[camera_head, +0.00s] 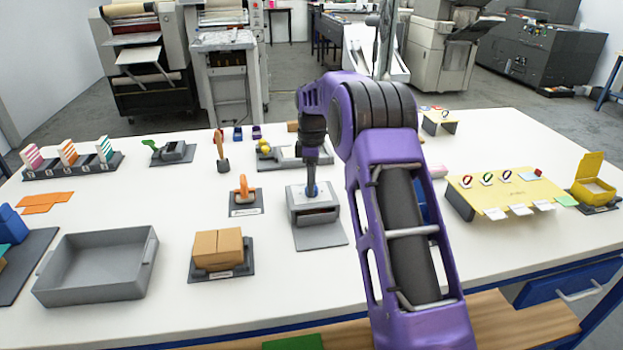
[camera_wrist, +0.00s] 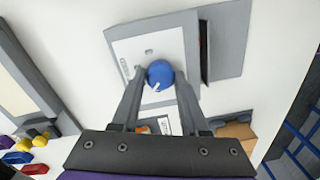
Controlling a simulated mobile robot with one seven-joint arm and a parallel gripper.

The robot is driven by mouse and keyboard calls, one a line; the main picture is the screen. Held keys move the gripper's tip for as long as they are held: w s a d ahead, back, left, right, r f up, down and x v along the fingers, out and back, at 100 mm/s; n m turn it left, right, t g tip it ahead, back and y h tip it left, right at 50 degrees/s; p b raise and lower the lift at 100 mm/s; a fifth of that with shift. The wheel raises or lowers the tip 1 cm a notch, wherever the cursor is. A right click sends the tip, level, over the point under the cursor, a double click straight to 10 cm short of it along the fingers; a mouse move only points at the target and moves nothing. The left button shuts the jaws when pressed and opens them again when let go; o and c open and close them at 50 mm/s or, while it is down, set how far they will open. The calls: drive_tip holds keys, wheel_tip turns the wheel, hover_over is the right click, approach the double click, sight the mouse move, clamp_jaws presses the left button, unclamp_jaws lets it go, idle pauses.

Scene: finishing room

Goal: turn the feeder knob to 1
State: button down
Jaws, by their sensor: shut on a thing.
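The feeder (camera_head: 314,214) is a grey box with a light top on a dark grey base plate, near the middle of the table. Its knob (camera_wrist: 160,74) is round and blue, with a small white mark on its edge in the wrist view. My gripper (camera_wrist: 160,82) points down over the feeder, its two fingers closed on the sides of the knob. In the head view my gripper (camera_head: 311,188) stands on top of the box and mostly hides the knob. Small markings show on the feeder top, but the numbers are too small to read.
A holder with brown boxes (camera_head: 218,250) stands front left of the feeder, and an orange-handled tool (camera_head: 243,190) lies left of it. A grey tray (camera_head: 70,285) is at far left. A yellow board (camera_head: 500,193) stands at the right. White table shows between them.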

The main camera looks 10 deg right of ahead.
drive_tip(key=shift+m, duration=2)
drive_tip(key=shift+c, duration=2.1)
unclamp_jaws()
drive_tip(key=shift+r, duration=0.1)
wheel_tip(320, 180, up, 17)
drive_tip(key=shift+w+d, duration=0.25)
drive_tip(key=shift+w, duration=0.1)
drive_tip(key=shift+r, duration=0.1)
